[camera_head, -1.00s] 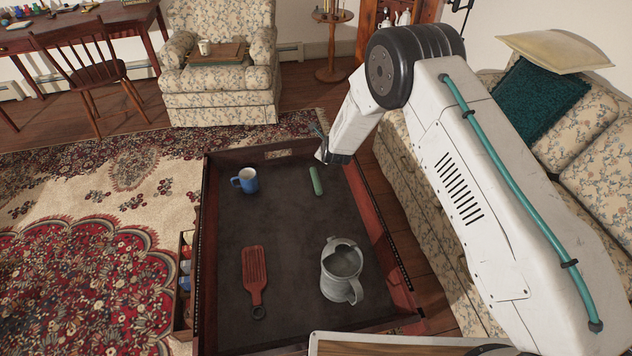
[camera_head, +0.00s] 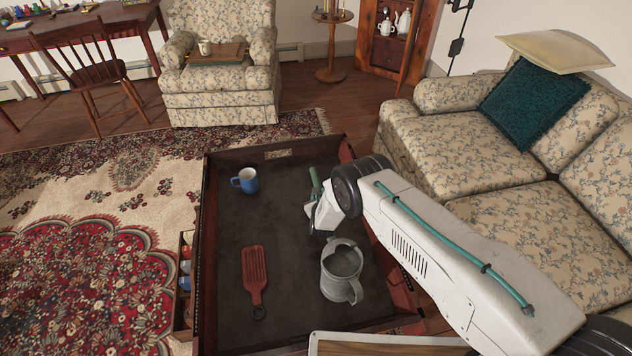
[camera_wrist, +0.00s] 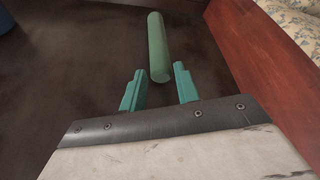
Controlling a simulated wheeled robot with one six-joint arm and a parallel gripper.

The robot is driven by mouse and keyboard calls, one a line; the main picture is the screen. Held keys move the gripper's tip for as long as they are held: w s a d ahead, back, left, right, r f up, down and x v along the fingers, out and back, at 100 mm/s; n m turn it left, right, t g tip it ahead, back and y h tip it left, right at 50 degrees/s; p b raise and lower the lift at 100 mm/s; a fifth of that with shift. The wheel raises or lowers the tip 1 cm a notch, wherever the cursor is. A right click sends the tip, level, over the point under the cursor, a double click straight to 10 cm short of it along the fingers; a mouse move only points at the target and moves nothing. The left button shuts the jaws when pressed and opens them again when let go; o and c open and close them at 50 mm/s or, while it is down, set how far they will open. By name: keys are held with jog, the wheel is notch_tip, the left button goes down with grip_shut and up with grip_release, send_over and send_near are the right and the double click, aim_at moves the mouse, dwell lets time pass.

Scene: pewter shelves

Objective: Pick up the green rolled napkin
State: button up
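The green rolled napkin (camera_head: 315,179) lies in the far right part of the dark tray (camera_head: 227,228). In the head view my wrist partly hides its near end. In the wrist view the napkin (camera_wrist: 157,47) lies lengthwise just ahead of my gripper. My gripper (camera_wrist: 158,84) is open, with its two teal fingers apart and nothing held. The napkin's near end is in line with the gap between the fingertips. I cannot tell exactly how high the fingers are above the tray floor. In the head view my gripper (camera_head: 309,216) is low over the tray's right side.
A blue mug (camera_head: 249,181) stands left of the napkin. A grey metal pitcher (camera_head: 340,272) stands close in front of my wrist. A red slotted paddle (camera_head: 254,278) lies nearer left. The tray's raised red wall (camera_wrist: 262,62) runs close on the right. A floral sofa (camera_head: 470,150) stands beyond it.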

aim_at(316, 180)
jog(key=shift+x, duration=1.95)
jog(key=shift+a, duration=0.1)
jog(key=shift+d+f, duration=0.1)
jog(key=shift+d, duration=0.1)
jog(key=c, duration=0.6)
